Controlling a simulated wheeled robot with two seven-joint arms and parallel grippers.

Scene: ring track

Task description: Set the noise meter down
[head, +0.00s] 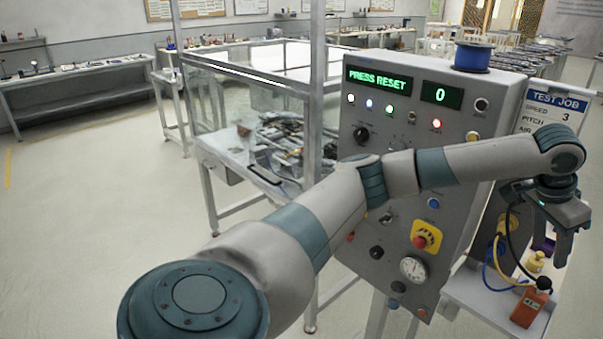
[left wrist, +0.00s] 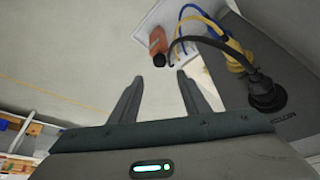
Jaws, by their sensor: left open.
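The noise meter (head: 530,305), an orange handheld box with a black top, stands near the front right of a small white shelf (head: 470,288). My left gripper (head: 562,258) is open and empty, above the shelf and up and to the right of the meter in the head view. In the left wrist view, the meter (left wrist: 157,42) shows beyond the gap between the two spread fingertips (left wrist: 160,78), apart from them. My right gripper is not in view.
The grey control panel (head: 395,235) reads "PRESS RESET" and "0". Yellow fittings (head: 536,262) and blue, yellow and black cables (left wrist: 205,25) sit beside the shelf. A blue spool (head: 472,57) tops the panel. Open floor (head: 80,230) lies to the left.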

